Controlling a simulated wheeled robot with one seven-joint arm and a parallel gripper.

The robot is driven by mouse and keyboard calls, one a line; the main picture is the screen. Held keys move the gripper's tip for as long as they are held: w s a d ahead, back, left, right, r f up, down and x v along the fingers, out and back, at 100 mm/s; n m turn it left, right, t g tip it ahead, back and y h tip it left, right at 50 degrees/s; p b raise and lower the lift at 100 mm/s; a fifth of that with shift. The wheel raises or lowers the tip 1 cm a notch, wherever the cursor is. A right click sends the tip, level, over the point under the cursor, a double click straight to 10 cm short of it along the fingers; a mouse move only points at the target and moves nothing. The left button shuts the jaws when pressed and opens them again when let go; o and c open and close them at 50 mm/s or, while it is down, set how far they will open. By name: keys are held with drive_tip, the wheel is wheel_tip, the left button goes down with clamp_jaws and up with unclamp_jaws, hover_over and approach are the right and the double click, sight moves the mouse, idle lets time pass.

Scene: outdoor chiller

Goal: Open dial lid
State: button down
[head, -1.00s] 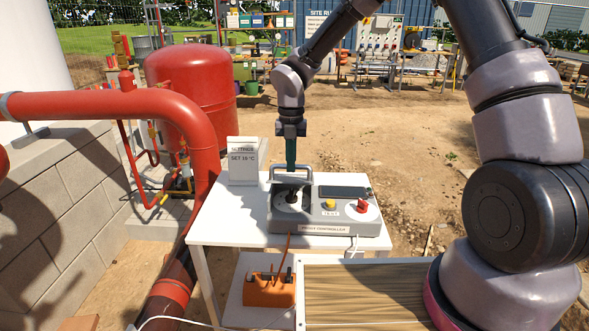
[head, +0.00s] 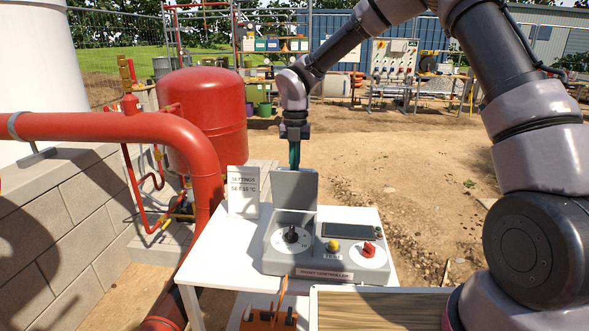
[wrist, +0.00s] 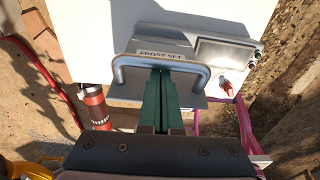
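The dial lid (head: 294,188) is a grey plate standing about upright at the back of its box on the grey controller (head: 318,264). The black dial (head: 291,235) on its pale round face is uncovered. My gripper (head: 294,160) is behind the lid's top edge, its lower fingers hidden by the lid. In the wrist view the lid (wrist: 165,40) carries a "FROST SET" label and a metal handle (wrist: 120,68). My green fingers (wrist: 161,75) are together with a thin gap line, reaching in at the handle's middle. I see nothing clamped between them.
A yellow test button (head: 333,245), a red knob (head: 368,248) and a dark screen (head: 350,230) sit right of the dial. A settings card (head: 243,192) stands on the white table (head: 215,255), left of the lid. A red pipe (head: 200,160) runs left of the table.

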drive_tip(key=shift+w, duration=0.7)
wheel_tip(320, 180, up, 11)
drive_tip(key=s+d+r+m+t, duration=0.2)
drive_tip(key=s+d+r+m, duration=0.2)
drive_tip(key=d+r+m, duration=0.55)
drive_tip(key=s+d+r+m+t+y, duration=0.1)
drive_tip(key=s+d+r+m+t, duration=0.1)
drive_tip(key=s+d+m, duration=0.7)
drive_tip(key=s+d+r+m+t+y, duration=0.1)
drive_tip(key=s+d+r+m+t, duration=0.2)
drive_tip(key=s+d+m, duration=0.6)
drive_tip(key=d+m+t, duration=0.1)
drive_tip(key=d+m, duration=0.1)
drive_tip(key=m, duration=1)
drive_tip(key=shift+d+r, duration=0.2)
drive_tip(key=shift+r, duration=0.1)
